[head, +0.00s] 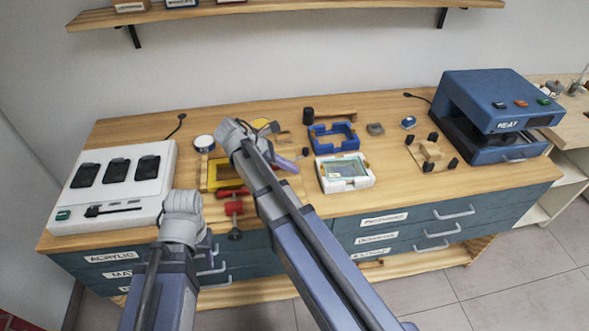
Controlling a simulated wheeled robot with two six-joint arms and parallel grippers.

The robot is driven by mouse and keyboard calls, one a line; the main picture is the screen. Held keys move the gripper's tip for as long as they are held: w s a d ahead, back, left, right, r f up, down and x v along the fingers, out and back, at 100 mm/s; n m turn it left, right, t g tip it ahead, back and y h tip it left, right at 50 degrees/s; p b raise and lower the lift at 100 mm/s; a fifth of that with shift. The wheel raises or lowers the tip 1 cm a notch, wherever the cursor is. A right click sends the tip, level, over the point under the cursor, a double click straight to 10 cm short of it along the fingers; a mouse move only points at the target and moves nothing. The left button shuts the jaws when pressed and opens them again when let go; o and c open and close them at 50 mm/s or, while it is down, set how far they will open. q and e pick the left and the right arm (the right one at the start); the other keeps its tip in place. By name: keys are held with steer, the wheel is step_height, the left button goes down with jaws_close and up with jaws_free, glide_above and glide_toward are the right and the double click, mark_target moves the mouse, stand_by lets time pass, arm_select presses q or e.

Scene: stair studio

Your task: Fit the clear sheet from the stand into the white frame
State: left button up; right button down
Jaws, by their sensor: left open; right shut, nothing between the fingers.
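The white frame (324,178) lies flat on the bench right of centre. A clear, greenish sheet (346,169) shows within its outline; I cannot tell how well it is seated. A small wooden stand (433,153) with black-tipped posts is to its right, with no sheet clearly visible on it. My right gripper (287,163) is shut and empty, over the bench left of the white frame and apart from it. My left gripper (207,249) is open, low in front of the bench's left half; its fingers are partly hidden by my arm.
A blue frame-shaped fixture (333,138) sits behind the white frame. A yellow tray (222,176) and red clamp (233,207) are near my arms. A white panel unit (110,190) stands left, a blue heat machine (495,113) right.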

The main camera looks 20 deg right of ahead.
mark_target(331, 178)
steer(key=b+x, duration=0.4)
steer(key=x, duration=0.3)
steer(key=shift+s+f+b, duration=0.1)
steer(key=shift+f+b, duration=0.2)
steer(key=shift+f, duration=0.05)
steer(key=shift+s+d+r, duration=0.1)
steer(key=shift+s+d, duration=0.05)
steer(key=shift+d, duration=0.4)
steer(key=shift+s+d+r, duration=0.1)
steer(key=shift+d, duration=0.5)
steer(key=shift+s+d, duration=0.15)
steer(key=shift+d, duration=0.75)
steer(key=shift+s+d, duration=0.2)
steer(key=shift+d, duration=0.7)
